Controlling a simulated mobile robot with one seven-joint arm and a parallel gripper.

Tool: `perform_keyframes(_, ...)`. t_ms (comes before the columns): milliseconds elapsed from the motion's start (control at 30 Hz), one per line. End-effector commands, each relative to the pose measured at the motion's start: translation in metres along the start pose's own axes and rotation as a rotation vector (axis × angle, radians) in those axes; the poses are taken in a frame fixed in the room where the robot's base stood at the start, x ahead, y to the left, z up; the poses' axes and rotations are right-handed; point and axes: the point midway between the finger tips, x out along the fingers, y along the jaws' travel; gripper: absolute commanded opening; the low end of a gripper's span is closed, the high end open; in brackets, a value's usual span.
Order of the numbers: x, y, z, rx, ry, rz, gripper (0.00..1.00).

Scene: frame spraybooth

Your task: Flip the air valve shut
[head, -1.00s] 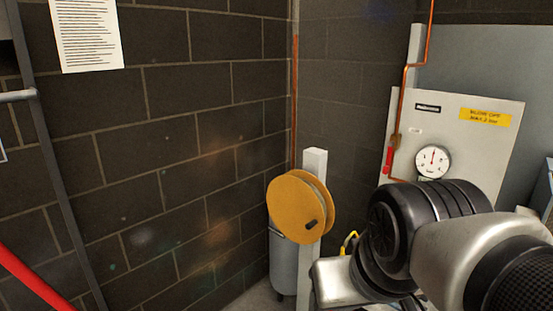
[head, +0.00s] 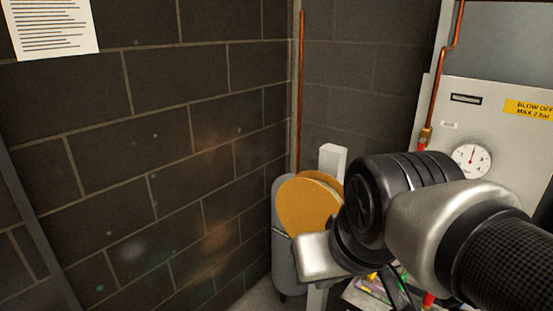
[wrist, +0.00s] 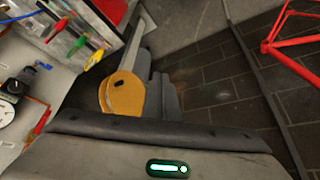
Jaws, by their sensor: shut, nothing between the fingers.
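The air valve is a red lever (head: 422,146) on a copper pipe (head: 437,85), left of a round gauge (head: 471,160) on a pale panel. My arm hides its lower part. A red lever (wrist: 42,121) also shows beside the gauge (wrist: 10,112) at the left of the wrist view. Its lie looks roughly in line with the pipe. My gripper (head: 320,258) is to the lower left of the valve in the head view, apart from it, shut and empty. Its pale housing (wrist: 110,158) fills the bottom of the wrist view. Fingertips are not clearly visible.
A yellow reel (head: 310,205) on a post stands behind my gripper, with a grey tank (head: 285,262) beside it. Several coloured handles (wrist: 95,60) hang at the upper left of the wrist view. A red frame (wrist: 275,45) stands at the right. Dark block walls close the corner.

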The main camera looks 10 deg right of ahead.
Motion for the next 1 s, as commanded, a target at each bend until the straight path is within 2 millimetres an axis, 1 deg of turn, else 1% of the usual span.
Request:
perform_keyframes(100, 0.001, 0.001, -0.001, 0.0, -0.002, 0.003, 0.0)
perform_keyframes(167, 0.003, 0.006, -0.004, 0.001, -0.011, 0.017, 0.0)
perform_keyframes(267, 0.013, 0.026, -0.015, 0.003, -0.045, 0.079, 0.0)
perform_keyframes(367, 0.032, 0.065, -0.036, 0.003, -0.1, 0.199, 0.0)
perform_keyframes(400, 0.042, 0.085, -0.047, 0.0, -0.123, 0.261, 0.0)
perform_keyframes(467, 0.058, 0.117, -0.066, -0.01, -0.154, 0.365, 0.0)
perform_keyframes(500, 0.068, 0.139, -0.08, -0.021, -0.17, 0.438, 0.0)
perform_keyframes(567, 0.083, 0.171, -0.1, -0.043, -0.191, 0.549, 0.0)
perform_keyframes(600, 0.094, 0.192, -0.114, -0.064, -0.201, 0.624, 0.0)
perform_keyframes(667, 0.11, 0.221, -0.136, -0.104, -0.209, 0.737, 0.0)
perform_keyframes(700, 0.121, 0.239, -0.151, -0.135, -0.211, 0.813, 0.0)
perform_keyframes(767, 0.138, 0.263, -0.175, -0.194, -0.205, 0.924, 0.0)
perform_keyframes(800, 0.15, 0.276, -0.192, -0.241, -0.197, 0.994, 0.0)
perform_keyframes(833, 0.159, 0.285, -0.204, -0.277, -0.189, 1.045, 0.0)
perform_keyframes(900, 0.18, 0.3, -0.233, -0.367, -0.164, 1.151, 0.0)
perform_keyframes(1000, 0.209, 0.309, -0.269, -0.498, -0.117, 1.266, 0.0)
